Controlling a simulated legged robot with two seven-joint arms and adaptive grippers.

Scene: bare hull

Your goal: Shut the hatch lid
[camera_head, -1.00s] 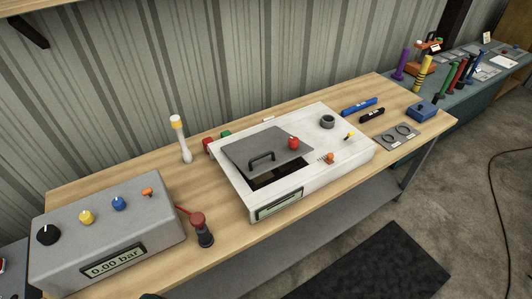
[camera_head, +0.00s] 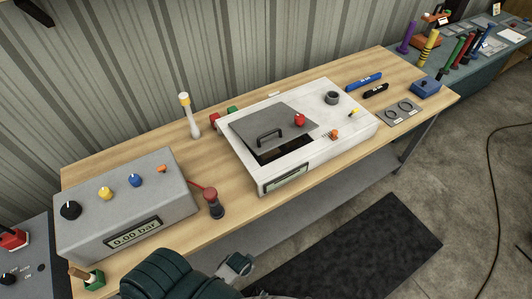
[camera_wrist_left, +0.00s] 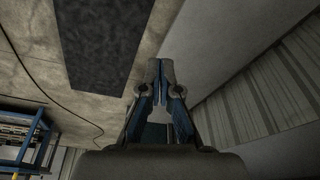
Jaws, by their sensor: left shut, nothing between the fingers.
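The hatch lid is a grey plate (camera_head: 258,122) with a black bar handle (camera_head: 270,136), on top of a white box (camera_head: 330,118) on the workbench. A dark opening (camera_head: 284,150) shows along the lid's front edge, so the lid is not flush; its exact tilt is hard to tell. A red knob (camera_head: 299,119) stands at the lid's right side. My left gripper (camera_head: 240,264) is low in front of the bench, apart from the box and lid. In the left wrist view its fingers (camera_wrist_left: 160,68) are together and empty. My right gripper is not in view.
A grey pressure box (camera_head: 130,205) with knobs stands left on the bench. A red-topped plunger (camera_head: 213,202) and a white lever with a yellow tip (camera_head: 189,115) stand between the boxes. Blue and black bars (camera_head: 364,81) lie at right. A dark mat (camera_head: 360,245) lies on the floor.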

